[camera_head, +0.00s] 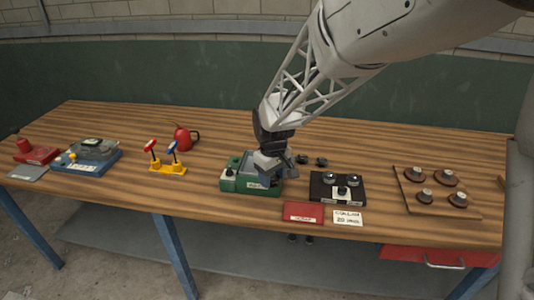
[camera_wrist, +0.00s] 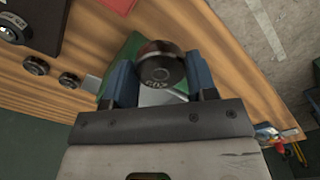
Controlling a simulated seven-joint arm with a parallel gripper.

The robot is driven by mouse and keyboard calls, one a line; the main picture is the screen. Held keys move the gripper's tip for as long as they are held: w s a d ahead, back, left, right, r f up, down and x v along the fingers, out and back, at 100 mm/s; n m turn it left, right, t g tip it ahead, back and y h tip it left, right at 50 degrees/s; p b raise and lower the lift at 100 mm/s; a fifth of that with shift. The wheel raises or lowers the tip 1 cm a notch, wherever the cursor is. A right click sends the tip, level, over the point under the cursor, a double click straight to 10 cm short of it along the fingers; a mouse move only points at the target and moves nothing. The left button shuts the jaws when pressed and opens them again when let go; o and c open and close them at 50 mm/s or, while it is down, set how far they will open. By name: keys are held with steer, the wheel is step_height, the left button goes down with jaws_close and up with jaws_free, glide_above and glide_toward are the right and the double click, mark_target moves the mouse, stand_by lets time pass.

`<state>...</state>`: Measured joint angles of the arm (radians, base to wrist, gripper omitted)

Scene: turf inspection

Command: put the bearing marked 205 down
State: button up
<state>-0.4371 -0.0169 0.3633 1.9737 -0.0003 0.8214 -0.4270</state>
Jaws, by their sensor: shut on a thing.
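My gripper (camera_wrist: 160,78) is shut on a dark round bearing (camera_wrist: 160,62), held between two blue-grey fingers in the wrist view. Its face carries a small mark that I cannot read surely. In the head view my gripper (camera_head: 270,170) is over the green device (camera_head: 230,184) on the bench, and the held bearing is hard to make out. The green device also shows behind the bearing in the wrist view (camera_wrist: 122,50). I cannot tell whether the bearing touches it. Two loose dark bearings (camera_head: 302,159) (camera_head: 321,161) lie on the wood right of my gripper.
Right of the device stand a black block with round parts (camera_head: 322,192), a red box (camera_head: 304,212), a white label card (camera_head: 348,217) and a board with several discs (camera_head: 405,198). Left are a yellow stand (camera_head: 168,168) and red can (camera_head: 184,138). Bare wood lies between.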

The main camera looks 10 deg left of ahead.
steer(key=w+a, duration=0.2)
steer(key=w, duration=0.2)
steer(key=w+a+f, duration=0.1)
steer(key=w, duration=0.3)
steer(key=w+a, duration=0.2)
steer(key=w, duration=0.2)
steer(key=shift+w+a+f, duration=0.15)
steer(key=shift+w+a, duration=0.1)
steer(key=shift+a, duration=0.1)
steer(key=shift+f, duration=1.75)
steer(key=shift+f, duration=0.2)
steer(key=o, duration=1)
step_height(320, 180, up, 12)
steer(key=shift+r, duration=0.2)
